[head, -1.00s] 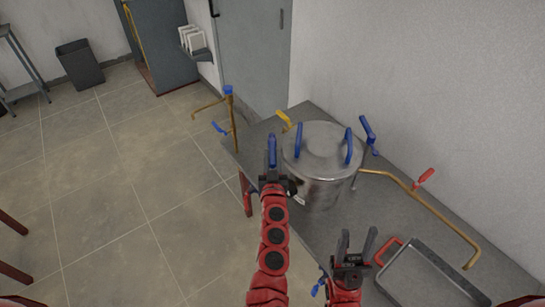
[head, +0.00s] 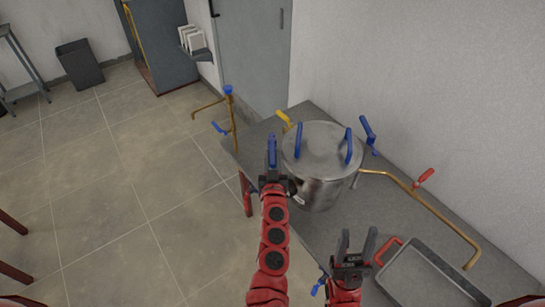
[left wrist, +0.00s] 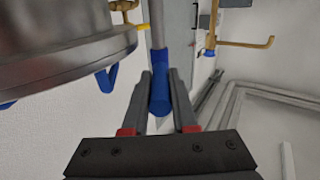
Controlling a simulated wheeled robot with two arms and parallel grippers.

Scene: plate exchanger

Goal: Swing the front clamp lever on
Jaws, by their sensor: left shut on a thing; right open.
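The front clamp lever (head: 272,149) has a blue grip and stands at the left side of the steel pot. My left gripper (head: 274,172) is at this blue grip, shut on it. In the left wrist view the blue grip (left wrist: 160,88) and its grey rod (left wrist: 158,28) show between the two fingers of my left gripper (left wrist: 159,98). The pot (head: 320,185) has a flat lid with two blue handles. Another blue lever (head: 367,130) stands behind the pot, on its right. My right gripper (head: 356,245) is open and empty over the table's near part.
The grey table (head: 410,222) runs along the wall. A dark tray (head: 430,280) and a red handle (head: 386,250) lie right of my right gripper. A brass pipe (head: 445,222) with a red valve handle (head: 425,177) crosses the table. A yellow handle (head: 284,118) is behind the pot.

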